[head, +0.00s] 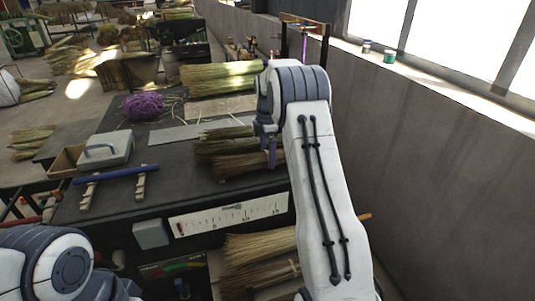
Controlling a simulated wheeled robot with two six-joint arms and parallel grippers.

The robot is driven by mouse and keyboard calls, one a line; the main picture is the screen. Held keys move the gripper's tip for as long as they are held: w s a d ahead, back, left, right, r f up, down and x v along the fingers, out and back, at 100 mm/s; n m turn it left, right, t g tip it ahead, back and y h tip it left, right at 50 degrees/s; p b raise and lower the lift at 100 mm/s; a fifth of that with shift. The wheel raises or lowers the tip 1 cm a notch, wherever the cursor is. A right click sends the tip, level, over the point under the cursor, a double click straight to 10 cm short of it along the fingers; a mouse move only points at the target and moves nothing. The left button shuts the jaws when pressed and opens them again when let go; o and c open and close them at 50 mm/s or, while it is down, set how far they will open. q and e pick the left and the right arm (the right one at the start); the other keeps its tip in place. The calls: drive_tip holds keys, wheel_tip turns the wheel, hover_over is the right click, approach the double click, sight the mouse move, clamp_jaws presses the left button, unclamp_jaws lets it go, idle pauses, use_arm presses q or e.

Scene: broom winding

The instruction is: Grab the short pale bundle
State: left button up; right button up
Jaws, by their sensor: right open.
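A short pale bundle (240,165) of straw lies near the right front of the dark worktable (160,190). A greener bundle (222,143) lies just behind it. My right arm reaches in from the lower right, and my right gripper (270,150) hangs down at the right ends of these bundles. It is open; whether its fingers touch or straddle the pale bundle cannot be told. My arm hides the bundles' right ends. Only part of my left arm shows at the lower left; its gripper is out of view.
A purple twine heap (144,106), a grey box with a handle (106,148) and a blue bar (116,175) on wooden stands occupy the table's left. A long bundle (220,78) lies behind. More bundles (258,246) sit below the front edge. A wall (430,150) bounds the right.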

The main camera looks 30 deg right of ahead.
drive_tip(key=shift+f, duration=0.95)
drive_tip(key=c, duration=1.5)
use_arm(q)
drive_tip(key=shift+r, duration=0.45)
use_arm(e)
drive_tip(key=shift+r, duration=0.1)
